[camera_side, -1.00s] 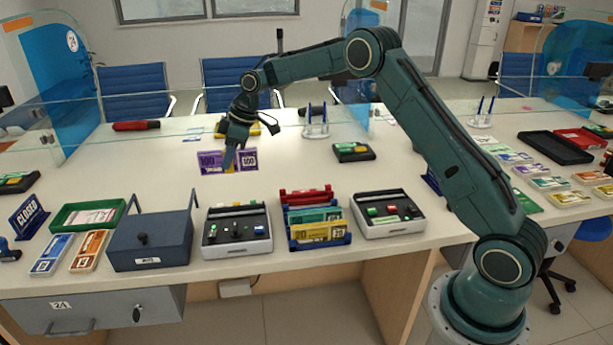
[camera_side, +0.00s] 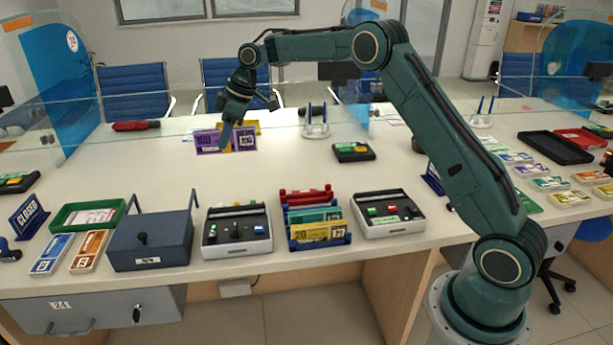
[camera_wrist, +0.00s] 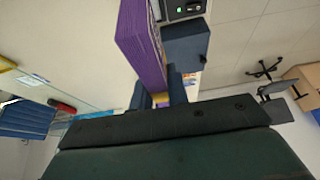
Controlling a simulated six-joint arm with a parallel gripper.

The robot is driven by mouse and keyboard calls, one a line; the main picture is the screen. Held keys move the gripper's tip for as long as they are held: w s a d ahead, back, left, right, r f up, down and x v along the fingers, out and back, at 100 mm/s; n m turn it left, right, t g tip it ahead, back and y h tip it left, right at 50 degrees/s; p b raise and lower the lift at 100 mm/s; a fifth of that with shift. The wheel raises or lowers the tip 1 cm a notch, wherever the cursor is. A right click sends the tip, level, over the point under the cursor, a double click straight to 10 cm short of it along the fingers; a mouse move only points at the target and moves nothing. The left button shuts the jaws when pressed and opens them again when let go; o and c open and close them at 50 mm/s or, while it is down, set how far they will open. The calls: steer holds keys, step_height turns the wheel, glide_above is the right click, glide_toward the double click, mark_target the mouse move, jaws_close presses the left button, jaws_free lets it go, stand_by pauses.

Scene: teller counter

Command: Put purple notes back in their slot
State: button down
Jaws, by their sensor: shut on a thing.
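The purple notes (camera_side: 211,142) are a bundle held upright in my gripper (camera_side: 224,143), raised above the counter in the side view. In the wrist view the purple notes (camera_wrist: 140,45) extend up from between the two dark fingers of my gripper (camera_wrist: 160,97). The note rack (camera_side: 318,243) stands near the counter's front edge, right of and nearer than the gripper. It holds yellow notes (camera_side: 319,232) in front, green notes (camera_side: 314,215) behind them, and a red piece (camera_side: 306,194) at the back.
Grey-and-black boxes (camera_side: 236,229) (camera_side: 388,213) flank the rack. A blue cash box (camera_side: 150,240) with raised handles stands further left. A pen stand (camera_side: 316,128), a small black tray (camera_side: 353,151) and a glass screen (camera_side: 180,135) are behind. The middle of the counter is clear.

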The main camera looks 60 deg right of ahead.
steer(key=s+d+f, duration=1.5)
steer(key=shift+d, duration=0.15)
steer(key=shift+s+f, duration=0.1)
steer(key=shift+f, duration=1.9)
steer(key=shift+f, duration=2.15)
steer(key=c, duration=1.3)
jaws_free()
